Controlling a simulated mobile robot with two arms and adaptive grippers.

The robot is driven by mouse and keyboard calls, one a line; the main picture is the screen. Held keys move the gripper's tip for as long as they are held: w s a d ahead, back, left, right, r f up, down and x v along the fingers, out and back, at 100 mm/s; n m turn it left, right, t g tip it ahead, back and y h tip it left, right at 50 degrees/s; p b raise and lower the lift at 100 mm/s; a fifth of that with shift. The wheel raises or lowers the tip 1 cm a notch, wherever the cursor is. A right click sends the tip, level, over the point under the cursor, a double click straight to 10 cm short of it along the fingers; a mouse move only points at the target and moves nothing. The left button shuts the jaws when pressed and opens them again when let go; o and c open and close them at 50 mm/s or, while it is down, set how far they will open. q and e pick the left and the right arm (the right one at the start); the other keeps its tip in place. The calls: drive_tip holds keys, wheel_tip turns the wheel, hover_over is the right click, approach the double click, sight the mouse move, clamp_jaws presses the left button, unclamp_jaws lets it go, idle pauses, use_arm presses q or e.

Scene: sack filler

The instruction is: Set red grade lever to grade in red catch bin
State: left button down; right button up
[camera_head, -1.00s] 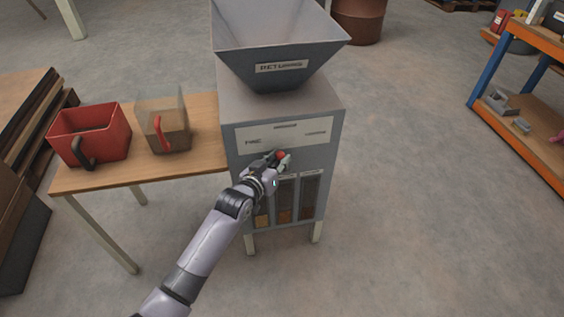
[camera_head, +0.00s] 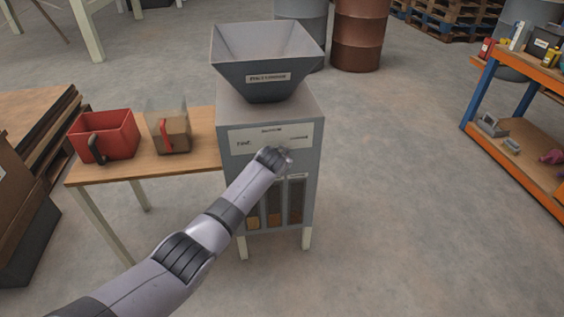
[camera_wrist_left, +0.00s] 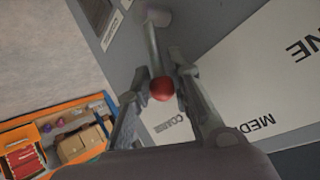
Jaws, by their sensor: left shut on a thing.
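The grade lever is a grey rod with a red ball knob (camera_wrist_left: 161,89), seen in the left wrist view on the front of the grey filler (camera_head: 268,190). The knob is close to the COARSE label; MEDIUM and FINE lie farther right in that view. My left gripper (camera_wrist_left: 153,80) is shut on the lever, one finger on each side near the knob. In the head view my left gripper (camera_head: 279,158) is at the right part of the label plate and hides the knob. The red catch bin (camera_head: 112,137) with a black handle stands on the side table; its contents are unclear.
A tan-brown box with a red handle (camera_head: 173,136) stands beside the red bin on the wooden table (camera_head: 150,163). Dark windows (camera_head: 296,203) lie below the plate. A shelf unit (camera_head: 525,125) is at right. The floor between is clear.

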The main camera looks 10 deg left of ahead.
use_arm(q)
drive_tip(key=shift+w+d+f+m+y, duration=0.1)
drive_tip(key=shift+d+f+m+y, duration=0.2)
drive_tip(key=shift+d+y, duration=0.15)
drive_tip(key=shift+w+d+f+m+g+y+b, duration=0.1)
drive_tip(key=shift+d+f+m+g+y+b, duration=0.1)
drive_tip(key=shift+d+m+g+y+b, duration=0.35)
use_arm(e)
drive_tip(key=shift+w+d+r, duration=0.1)
drive_tip(key=shift+w+r, duration=0.45)
drive_tip(key=shift+r, duration=0.35)
drive_tip(key=shift+w+d+r, duration=0.1)
drive_tip(key=shift+w+r, duration=0.45)
drive_tip(key=shift+r, duration=0.35)
use_arm(q)
drive_tip(key=shift+a, duration=0.1)
drive_tip(key=c, duration=1.8)
unclamp_jaws()
drive_tip(key=shift+v, duration=5.95)
drive_tip(key=shift+f, duration=0.1)
